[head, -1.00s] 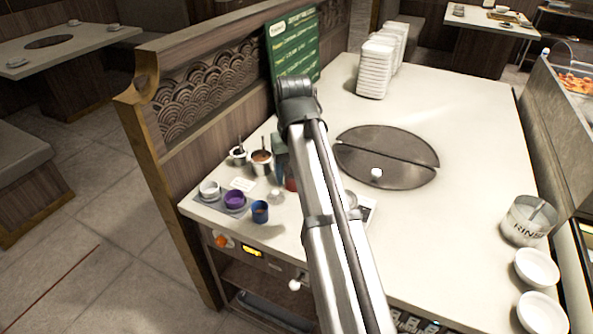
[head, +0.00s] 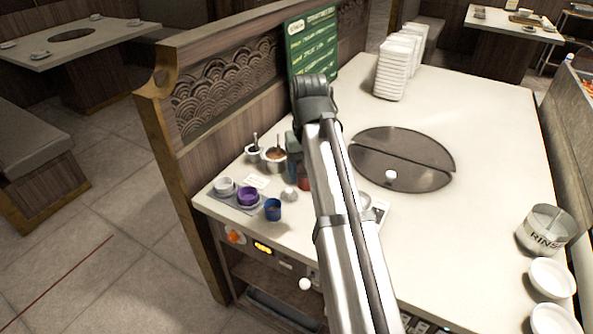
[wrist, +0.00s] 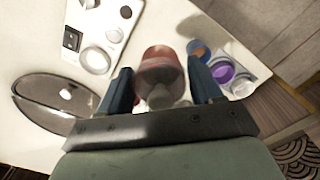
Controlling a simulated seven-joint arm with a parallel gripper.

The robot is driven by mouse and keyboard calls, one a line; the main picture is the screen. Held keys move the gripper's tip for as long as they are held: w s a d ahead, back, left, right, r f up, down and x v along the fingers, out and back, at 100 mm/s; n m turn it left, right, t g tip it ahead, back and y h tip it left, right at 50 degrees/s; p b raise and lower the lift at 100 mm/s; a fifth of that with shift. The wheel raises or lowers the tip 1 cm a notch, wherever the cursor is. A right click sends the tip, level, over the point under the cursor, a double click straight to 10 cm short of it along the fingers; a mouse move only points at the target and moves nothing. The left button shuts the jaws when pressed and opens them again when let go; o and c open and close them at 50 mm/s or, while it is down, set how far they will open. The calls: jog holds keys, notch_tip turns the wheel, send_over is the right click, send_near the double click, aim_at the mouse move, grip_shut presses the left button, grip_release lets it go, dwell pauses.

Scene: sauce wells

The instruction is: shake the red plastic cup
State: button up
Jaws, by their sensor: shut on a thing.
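The red plastic cup (wrist: 161,62) is between the two blue fingers of my gripper (wrist: 162,86) in the wrist view, and the fingers are shut on it. A grey rounded shape shows at its near end. In the head view only a small part of the red cup (head: 304,184) shows, beside my gripper (head: 293,170); my arm hides the rest. I cannot tell whether the cup touches the counter.
A blue cup (head: 273,210), purple cup (head: 248,196) and white cup (head: 224,186) stand left of my arm. Sauce pots (head: 275,159) are behind them. A round griddle (head: 425,172) and stacked white dishes (head: 391,75) are to the right. The counter's right middle is clear.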

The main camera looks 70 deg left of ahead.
jog(key=shift+w+d, duration=0.15)
jog(key=shift+w, duration=0.45)
jog(key=s, duration=0.4)
jog(key=shift+s+a, duration=0.2)
jog(key=shift+a, duration=0.2)
jog(key=shift+w+d, duration=0.2)
jog(key=shift+w, duration=0.9)
jog(key=shift+w+d, duration=0.2)
jog(key=shift+w, duration=0.9)
jog(key=shift+s, duration=0.1)
